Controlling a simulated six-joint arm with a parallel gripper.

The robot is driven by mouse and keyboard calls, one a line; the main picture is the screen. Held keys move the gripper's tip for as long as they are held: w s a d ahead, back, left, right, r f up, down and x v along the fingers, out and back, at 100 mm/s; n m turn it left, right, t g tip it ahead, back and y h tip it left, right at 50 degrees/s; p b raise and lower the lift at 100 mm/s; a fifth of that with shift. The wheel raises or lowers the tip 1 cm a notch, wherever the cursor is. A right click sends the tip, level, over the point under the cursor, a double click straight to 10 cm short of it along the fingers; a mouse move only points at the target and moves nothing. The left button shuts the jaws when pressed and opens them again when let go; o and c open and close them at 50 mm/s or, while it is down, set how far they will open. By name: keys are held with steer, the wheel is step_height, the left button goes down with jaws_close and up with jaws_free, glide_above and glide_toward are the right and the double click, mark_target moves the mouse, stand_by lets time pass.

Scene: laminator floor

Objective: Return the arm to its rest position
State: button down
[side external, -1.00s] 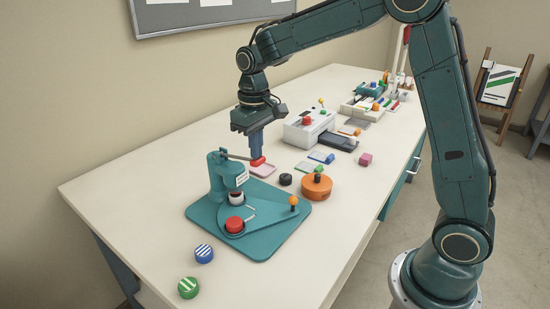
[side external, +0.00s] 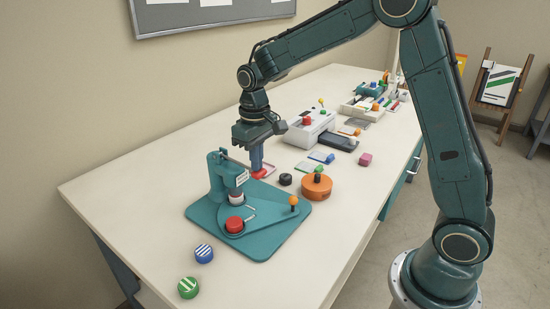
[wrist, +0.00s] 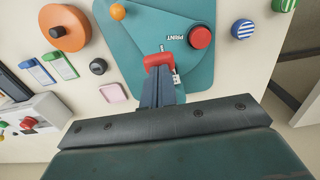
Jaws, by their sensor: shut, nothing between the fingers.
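My gripper (side external: 257,165) points down above the far side of the teal press (side external: 272,240). Its fingers are together with nothing between them. The fingertips are right at the red handle (side external: 260,173) of the press lever; I cannot tell whether they touch it.
On the table (side external: 150,195) are a red button (side external: 235,225), an orange round block (side external: 317,188), a black knob (side external: 285,179), a blue striped button (side external: 204,253), a green one (side external: 188,287) and a white machine (side external: 308,128). The left tabletop is clear.

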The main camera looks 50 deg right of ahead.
steer(key=shift+f, duration=0.8)
steer(key=shift+r, duration=0.2)
step_height(320, 180, up, 11)
stand_by(1.7)
stand_by(0.3)
steer(key=s+r+t, duration=0.3)
steer(key=s+r, duration=0.2)
steer(key=s, duration=0.8)
steer(key=s+a+f+t, duration=0.1)
steer(key=s+f+t, duration=0.1)
steer(key=s, duration=1.1)
steer(key=shift+s+f+t, duration=0.2)
steer(key=shift+f+t, duration=0.1)
steer(key=shift+f, duration=0.4)
